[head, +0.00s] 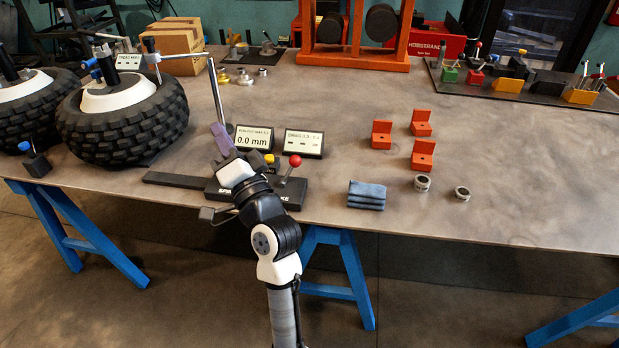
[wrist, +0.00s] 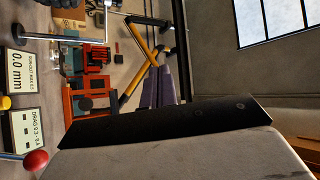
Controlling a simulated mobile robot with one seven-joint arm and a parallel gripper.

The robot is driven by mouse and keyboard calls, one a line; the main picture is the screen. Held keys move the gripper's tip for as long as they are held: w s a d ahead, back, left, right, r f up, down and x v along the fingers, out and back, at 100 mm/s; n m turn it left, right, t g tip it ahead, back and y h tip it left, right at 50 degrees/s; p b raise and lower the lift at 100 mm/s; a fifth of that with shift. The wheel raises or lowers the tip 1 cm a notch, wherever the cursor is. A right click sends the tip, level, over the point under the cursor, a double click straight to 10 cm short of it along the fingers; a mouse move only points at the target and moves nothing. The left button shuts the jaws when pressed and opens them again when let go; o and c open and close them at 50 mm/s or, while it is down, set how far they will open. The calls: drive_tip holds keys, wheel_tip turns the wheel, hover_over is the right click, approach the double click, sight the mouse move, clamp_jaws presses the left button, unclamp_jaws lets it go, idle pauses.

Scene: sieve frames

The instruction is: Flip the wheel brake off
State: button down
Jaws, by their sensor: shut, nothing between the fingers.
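The wheel brake is a lever with a red ball knob (head: 295,161) on a dark lettered base (head: 286,196) near the table's front edge. The lever stands close to upright, leaning slightly right. My arm hides part of the base and its lettering. My gripper (head: 218,129) has purple fingers, is shut and empty, and is raised to the left of the knob, apart from it. In the wrist view the fingers (wrist: 159,75) point away from the red knob (wrist: 36,160), which shows at the lower left.
A 0.0 mm display (head: 252,137) and a drag display (head: 304,143) stand behind the brake. A knobbly-tyred wheel (head: 165,118) is at the left. A folded blue cloth (head: 367,195) and orange blocks (head: 422,155) lie to the right. The right front of the table is clear.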

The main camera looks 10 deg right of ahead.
sight(290, 171)
drive_tip(key=s+d+f+m+h, duration=0.1)
drive_tip(key=d+f+m, duration=0.2)
drive_tip(key=d+f, duration=0.3)
drive_tip(key=s+d+f+m+g+h+b, duration=0.1)
drive_tip(key=d+f+m, duration=0.3)
drive_tip(key=d, duration=0.5)
drive_tip(key=s+d+f+m+g+h, duration=0.1)
drive_tip(key=s+d+f+m+h, duration=0.1)
drive_tip(key=d+f, duration=0.6)
drive_tip(key=shift+s+f+m+h+b, duration=0.3)
drive_tip(key=shift+s+f+m+h, duration=0.1)
drive_tip(key=shift+m+h, duration=0.25)
drive_tip(key=p+x, duration=0.3)
drive_tip(key=x, duration=0.7)
drive_tip(key=shift+a+r, duration=0.15)
drive_tip(key=shift+r, duration=0.05)
drive_tip(key=a, duration=0.1)
drive_tip(key=w+a+p, duration=0.1)
drive_tip(key=w+a, duration=0.1)
drive_tip(key=shift+a+r, duration=0.15)
drive_tip(key=shift+r, duration=0.15)
drive_tip(key=shift+w+p, duration=0.1)
drive_tip(key=shift+p, duration=0.25)
